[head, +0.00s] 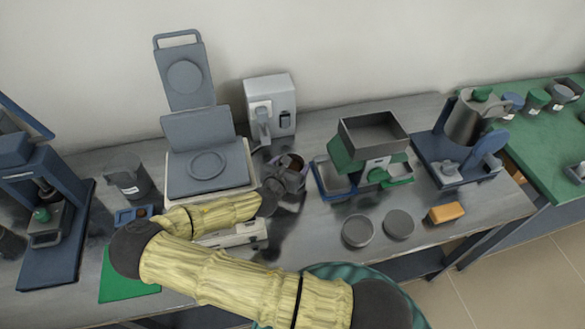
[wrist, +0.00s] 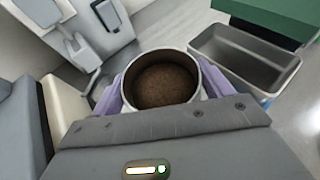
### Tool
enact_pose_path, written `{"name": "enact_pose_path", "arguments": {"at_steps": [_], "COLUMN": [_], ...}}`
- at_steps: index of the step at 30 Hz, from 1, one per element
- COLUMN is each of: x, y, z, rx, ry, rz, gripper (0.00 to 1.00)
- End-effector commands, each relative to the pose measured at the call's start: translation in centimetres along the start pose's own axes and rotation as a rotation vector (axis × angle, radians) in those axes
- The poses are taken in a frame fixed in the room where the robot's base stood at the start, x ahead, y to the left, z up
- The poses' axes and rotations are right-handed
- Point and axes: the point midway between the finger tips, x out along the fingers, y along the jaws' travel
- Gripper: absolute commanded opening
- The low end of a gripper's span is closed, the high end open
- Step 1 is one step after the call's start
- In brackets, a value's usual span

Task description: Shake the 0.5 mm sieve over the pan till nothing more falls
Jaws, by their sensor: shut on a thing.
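My gripper (wrist: 163,92) is shut on a round, open-topped metal cup (wrist: 199,84), with a lilac finger on either side. The cup holds brown granular material (wrist: 165,86). In the head view my gripper (head: 284,184) and the cup (head: 291,163) are between the grey press-like device and the green hopper unit, above the bench. Two shallow round grey dishes, a left one (head: 358,231) and a right one (head: 399,224), lie side by side at the bench front. I cannot tell which is the 0.5 mm sieve or the pan. No mesh is visible.
The green hopper unit (head: 345,155) with metal trays stands right of my gripper; one tray (wrist: 243,58) shows in the wrist view. An orange block (head: 446,212) lies right of the dishes. A white boxy device (head: 270,100) stands behind. A blue-based machine (head: 455,165) is further right.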

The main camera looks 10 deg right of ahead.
Motion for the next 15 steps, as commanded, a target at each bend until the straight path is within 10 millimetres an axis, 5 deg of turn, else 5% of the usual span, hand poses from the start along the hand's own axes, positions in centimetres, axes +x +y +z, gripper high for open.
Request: {"name": "enact_pose_path", "arguments": {"at_steps": [4,15], "x": [0.82,0.85], "y": [-1.50,-1.46], "z": [0.51,0.40], "rx": [0.000,-0.003], "ry": [0.001,0.001], "rz": [-0.005,-0.001], "gripper": [0.42,0.42]}}
